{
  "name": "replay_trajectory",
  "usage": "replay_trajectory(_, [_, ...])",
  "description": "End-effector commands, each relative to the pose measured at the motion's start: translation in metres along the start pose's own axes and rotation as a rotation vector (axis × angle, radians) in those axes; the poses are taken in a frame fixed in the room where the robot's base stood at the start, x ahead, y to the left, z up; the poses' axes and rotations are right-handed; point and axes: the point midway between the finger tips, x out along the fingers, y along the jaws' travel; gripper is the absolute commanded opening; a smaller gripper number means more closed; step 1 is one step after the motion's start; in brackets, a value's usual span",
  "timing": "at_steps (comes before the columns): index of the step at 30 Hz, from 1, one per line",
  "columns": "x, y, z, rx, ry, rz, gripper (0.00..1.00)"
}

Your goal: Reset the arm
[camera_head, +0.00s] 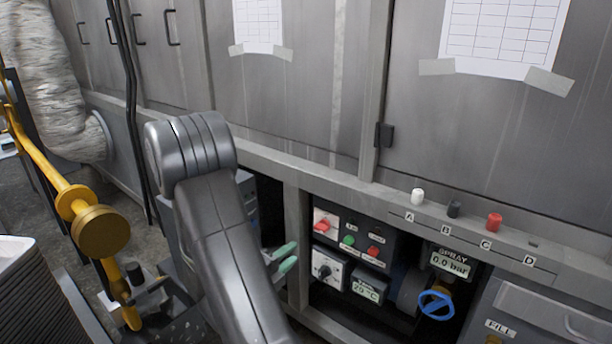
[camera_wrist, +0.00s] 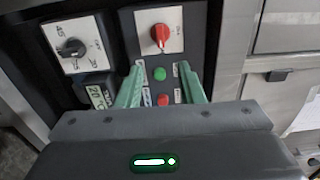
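My gripper (camera_wrist: 163,74) has two green fingers standing apart with nothing between them in the wrist view. They point at a dark control panel (camera_wrist: 128,25), with a green button (camera_wrist: 159,74) and a red button (camera_wrist: 163,100) seen in the gap. Whether the fingers touch the panel cannot be told. In the head view only the green fingertips (camera_head: 286,257) show, to the left of the panel. My grey arm rises from the bottom edge, bends at the top and hides the rest of my gripper.
The panel carries a red rotary switch (camera_head: 326,221) and a black knob (camera_head: 324,270). A ledge (camera_head: 470,236) with several pegs runs above. Yellow pipework (camera_head: 100,230) stands left of my arm.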

Motion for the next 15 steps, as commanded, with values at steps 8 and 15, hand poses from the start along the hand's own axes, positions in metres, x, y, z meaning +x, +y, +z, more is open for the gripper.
replay_trajectory(8, [0.047,0.001,-0.001,0.003,0.005,-0.001,0.35])
replay_trajectory(15, [0.089,0.001,-0.001,0.002,0.003,-0.002,0.35])
